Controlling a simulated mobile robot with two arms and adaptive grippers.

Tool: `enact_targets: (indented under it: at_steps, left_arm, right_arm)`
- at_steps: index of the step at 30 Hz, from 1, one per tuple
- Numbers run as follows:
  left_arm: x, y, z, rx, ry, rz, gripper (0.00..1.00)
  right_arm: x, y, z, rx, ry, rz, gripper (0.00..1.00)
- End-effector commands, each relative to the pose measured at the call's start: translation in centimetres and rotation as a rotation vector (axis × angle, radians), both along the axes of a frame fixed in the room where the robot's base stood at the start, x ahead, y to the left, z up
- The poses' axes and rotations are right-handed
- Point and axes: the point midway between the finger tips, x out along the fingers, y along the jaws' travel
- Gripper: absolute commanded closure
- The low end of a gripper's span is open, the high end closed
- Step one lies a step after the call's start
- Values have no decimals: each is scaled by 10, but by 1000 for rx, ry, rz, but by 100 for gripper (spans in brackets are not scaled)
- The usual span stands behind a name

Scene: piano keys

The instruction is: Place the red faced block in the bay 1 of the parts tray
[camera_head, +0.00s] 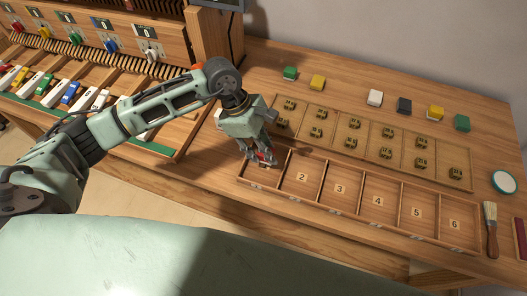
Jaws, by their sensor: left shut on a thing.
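My left gripper (262,157) reaches down over the left end of the wooden parts tray (357,213). It is shut on the red faced block (266,157), of which only a small red patch shows between the fingers. The tray has a row of bays; labels 2 to 6 can be read. The gripper and block are at the leftmost bay, whose label is hidden by them. I cannot tell whether the block touches the bay floor. My right gripper is not in view.
Behind the tray lies a board (369,138) with small brass-coloured parts. Several coloured blocks, such as a white one (375,98), stand further back. A brush (490,230) and a round dish (503,182) lie at the right. Piano keys (70,92) are at the left.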

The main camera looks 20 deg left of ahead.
Motion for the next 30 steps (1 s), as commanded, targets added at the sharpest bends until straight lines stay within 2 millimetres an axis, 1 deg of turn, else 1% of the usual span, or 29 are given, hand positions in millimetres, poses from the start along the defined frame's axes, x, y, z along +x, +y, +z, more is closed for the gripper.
enact_targets:
  at_steps: [2, 6, 10, 12, 18, 22, 23, 28, 29, 30]
  left_arm:
    - [1, 2, -4, 0, 3, 2, 90]
    - [0, 2, -23, 0, 5, 1, 90]
    - [1, 2, -38, -1, 2, 1, 90]
    - [1, 2, -41, 0, 0, 0, 90]
    - [1, 2, -42, 0, 0, 0, 90]
    - [1, 2, -46, 0, 0, 0, 90]
    - [1, 2, -45, 0, 0, 0, 71]
    - [1, 2, -44, 0, 0, 0, 56]
    - [1, 2, -44, 0, 0, 0, 54]
    - [1, 2, -44, 0, 0, 0, 54]
  right_arm:
    - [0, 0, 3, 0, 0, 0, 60]
    - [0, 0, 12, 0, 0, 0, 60]
    - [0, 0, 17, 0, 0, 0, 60]
    - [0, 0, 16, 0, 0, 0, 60]
    - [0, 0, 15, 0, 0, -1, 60]
    - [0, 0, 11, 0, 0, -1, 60]
    - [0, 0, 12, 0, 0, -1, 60]
    - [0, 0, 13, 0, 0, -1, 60]
    - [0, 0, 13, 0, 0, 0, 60]
    - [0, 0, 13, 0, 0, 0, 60]
